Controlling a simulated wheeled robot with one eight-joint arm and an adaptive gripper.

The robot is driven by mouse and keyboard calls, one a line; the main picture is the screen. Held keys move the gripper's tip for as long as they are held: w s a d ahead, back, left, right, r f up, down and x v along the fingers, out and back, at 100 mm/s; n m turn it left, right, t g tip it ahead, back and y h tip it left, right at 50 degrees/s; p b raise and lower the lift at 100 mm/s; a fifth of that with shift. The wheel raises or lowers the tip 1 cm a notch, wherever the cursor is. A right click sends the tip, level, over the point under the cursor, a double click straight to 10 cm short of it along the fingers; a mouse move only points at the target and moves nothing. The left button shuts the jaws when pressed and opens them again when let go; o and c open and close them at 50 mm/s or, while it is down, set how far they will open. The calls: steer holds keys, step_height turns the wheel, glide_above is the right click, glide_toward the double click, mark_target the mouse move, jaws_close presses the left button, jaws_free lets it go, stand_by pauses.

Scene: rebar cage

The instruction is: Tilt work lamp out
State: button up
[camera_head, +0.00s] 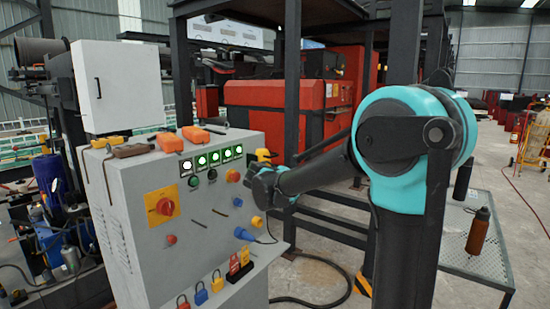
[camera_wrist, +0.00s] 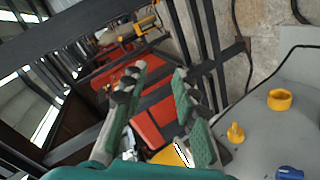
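The likely work lamp is a small yellow piece (camera_head: 263,155) at the upper right edge of the grey control cabinet, just above and behind my gripper in the head view. In the wrist view a yellow body with a white strip (camera_wrist: 172,155) shows low between my fingers, partly hidden by the gripper. My gripper (camera_wrist: 158,80) is open, its green-padded fingers apart. I cannot tell whether either finger touches the lamp. In the head view my gripper (camera_head: 268,190) is beside the cabinet's right edge, its fingers hard to make out.
The grey control cabinet (camera_head: 150,225) carries a red rotary switch (camera_head: 163,206), lit green buttons, a blue plug (camera_head: 244,234) and several padlocks. Orange tools (camera_head: 170,142) lie on top. Dark frame posts (camera_head: 292,100) stand behind my arm.

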mark_target(266, 159)
steer(key=s+a+r+n+t+y, duration=0.1)
steer(key=s+a+r+n+t, duration=0.1)
steer(key=s+a+t, duration=0.35)
steer(key=s+a+r+n+t, duration=0.2)
steer(key=a+t, duration=0.1)
steer(key=a, duration=0.5)
steer(key=x, duration=1.7)
steer(key=shift+w+d+f, duration=0.1)
steer(key=shift+w+f, duration=0.2)
steer(key=shift+w, duration=0.15)
steer(key=shift+c, duration=0.5)
jaws_close()
